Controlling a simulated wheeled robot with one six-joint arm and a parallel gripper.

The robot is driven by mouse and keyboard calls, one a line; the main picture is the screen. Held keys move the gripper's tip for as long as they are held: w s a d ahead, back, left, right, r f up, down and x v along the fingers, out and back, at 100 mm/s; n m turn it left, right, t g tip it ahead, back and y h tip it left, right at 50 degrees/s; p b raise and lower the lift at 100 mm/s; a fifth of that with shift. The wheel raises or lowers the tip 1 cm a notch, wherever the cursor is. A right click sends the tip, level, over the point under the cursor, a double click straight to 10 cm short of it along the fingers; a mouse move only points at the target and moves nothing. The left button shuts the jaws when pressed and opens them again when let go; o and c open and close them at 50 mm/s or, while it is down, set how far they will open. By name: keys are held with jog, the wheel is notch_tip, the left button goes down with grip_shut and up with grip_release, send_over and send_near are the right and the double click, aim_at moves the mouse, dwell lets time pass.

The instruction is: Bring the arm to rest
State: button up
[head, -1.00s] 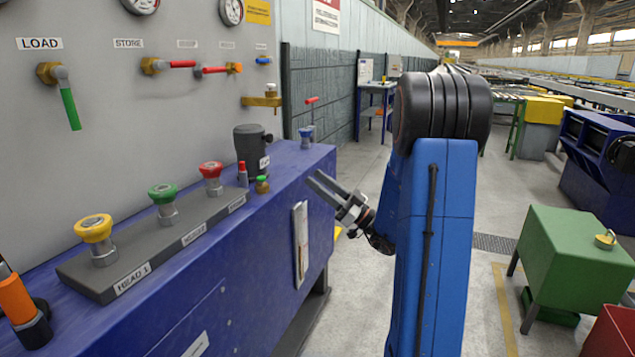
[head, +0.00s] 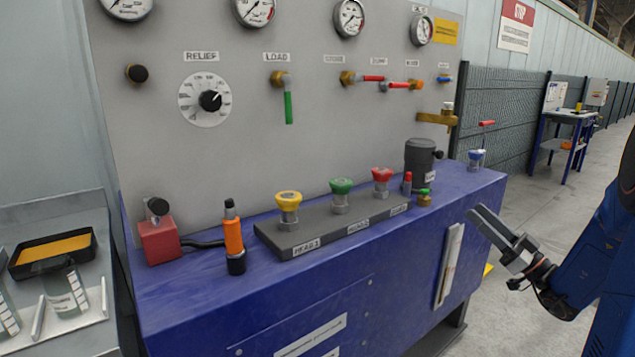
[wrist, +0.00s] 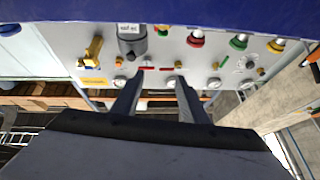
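My gripper (head: 479,217) is at the right of the head view, in front of the right end of the blue bench. It points up and left toward the bench, with the dark arm running off the right edge. In the wrist view its two dark fingers (wrist: 156,88) stand apart with nothing between them. The wrist view looks toward the grey gauge panel, which appears upside down. No object touches the fingers.
The blue bench (head: 300,300) carries a dark block with yellow, green and red knobs (head: 341,188), an orange cylinder (head: 233,238) and a dark canister (head: 420,160). The grey panel (head: 330,110) rises behind. A tray (head: 52,250) lies left. Open floor (head: 535,200) is at right.

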jog(key=s+a+f+g, duration=0.2)
jog(key=s+a+g, duration=0.5)
jog(key=a, duration=0.4)
jog(key=s+a+f+g, duration=0.2)
jog(key=s+a+g, duration=0.4)
jog(key=a, duration=0.5)
jog(key=s+a+f+m+g+h, duration=0.15)
jog(key=s+f+h, duration=0.25)
jog(key=s, duration=0.4)
jog(key=s+f+m+g+h, duration=0.25)
jog(key=s+f+h, duration=0.2)
jog(key=s, duration=0.35)
jog(key=s+d+m+t+h, duration=0.3)
jog(key=d+h, duration=0.4)
jog(key=d, duration=0.3)
jog(key=shift+s+r+t, duration=0.25)
jog(key=shift+s+t, duration=0.05)
jog(key=shift+t, duration=0.1)
